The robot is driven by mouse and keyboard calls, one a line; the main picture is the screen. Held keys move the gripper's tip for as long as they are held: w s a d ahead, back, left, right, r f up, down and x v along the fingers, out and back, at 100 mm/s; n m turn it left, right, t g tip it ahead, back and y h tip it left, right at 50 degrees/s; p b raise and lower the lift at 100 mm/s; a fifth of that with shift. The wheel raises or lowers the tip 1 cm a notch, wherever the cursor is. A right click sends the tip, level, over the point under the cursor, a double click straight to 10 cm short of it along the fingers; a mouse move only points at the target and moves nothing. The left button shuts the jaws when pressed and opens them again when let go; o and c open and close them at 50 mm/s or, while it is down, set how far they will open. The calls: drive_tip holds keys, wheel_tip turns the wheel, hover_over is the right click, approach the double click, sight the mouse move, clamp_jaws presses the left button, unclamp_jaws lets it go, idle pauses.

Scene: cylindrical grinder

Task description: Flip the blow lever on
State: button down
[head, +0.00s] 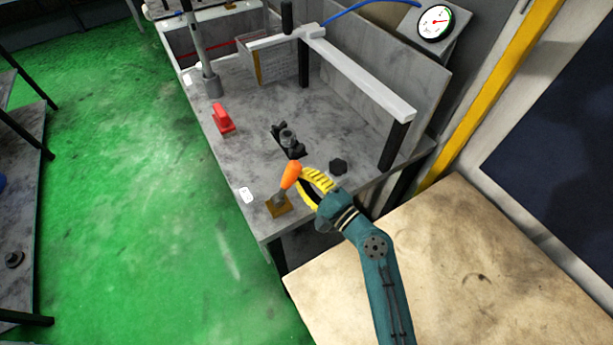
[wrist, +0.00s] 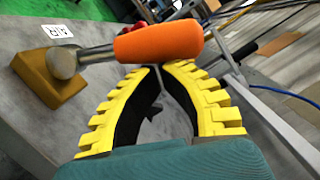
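The lever, likely the blow lever, has an orange grip (head: 291,175) on a metal rod. It rises from a yellow-brown base (head: 278,206) at the near corner of the grey table. In the wrist view, the orange grip (wrist: 158,41) lies across the top, with its rod running left to the base (wrist: 47,81). My gripper (head: 304,176) is right of the grip. In the wrist view, the yellow ribbed fingertips (wrist: 160,68) meet just below the grip, with nothing between them. I cannot tell whether they touch it.
A white label (head: 246,195) lies beside the lever base. A white-topped frame (head: 360,77) stands behind. A pressure gauge (head: 435,23) is at top right.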

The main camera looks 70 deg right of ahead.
sight(296, 177)
drive_tip(key=a+r+n+p, duration=0.1)
drive_tip(key=w+r+n+p, duration=0.1)
drive_tip(key=n, duration=0.1)
drive_tip(key=shift+w+a+r+y+p, duration=0.15)
drive_tip(key=shift+w+a+y+p, duration=0.05)
drive_tip(key=shift+a+y+p, duration=0.15)
drive_tip(key=n+p, duration=0.1)
drive_tip(key=w+a+r+n+g+p, duration=0.1)
drive_tip(key=shift+w+a+n, duration=0.15)
drive_tip(key=shift+a+n, duration=0.15)
drive_tip(key=shift+n, duration=0.1)
drive_tip(key=shift+w+a+f+n+g+p, duration=0.1)
drive_tip(key=shift+w+a+n+g+p, duration=0.25)
drive_tip(key=shift+n+p, duration=0.55)
drive_tip(key=shift+w+a+f+n+g+p, duration=0.1)
drive_tip(key=shift+w+a+n+p, duration=0.5)
drive_tip(key=shift+p, duration=0.45)
drive_tip(key=shift+w+a+n+g+p, duration=0.3)
drive_tip(key=shift+a+n+p, duration=0.25)
drive_tip(key=shift+n+p, duration=0.35)
drive_tip(key=d+b, duration=0.1)
drive_tip(key=s+d+r, duration=0.1)
drive_tip(key=s+d+b, duration=0.1)
drive_tip(key=shift+s+r+b, duration=0.2)
drive_tip(key=shift+r+b, duration=0.1)
drive_tip(key=shift+b, duration=0.05)
drive_tip(key=v, duration=1)
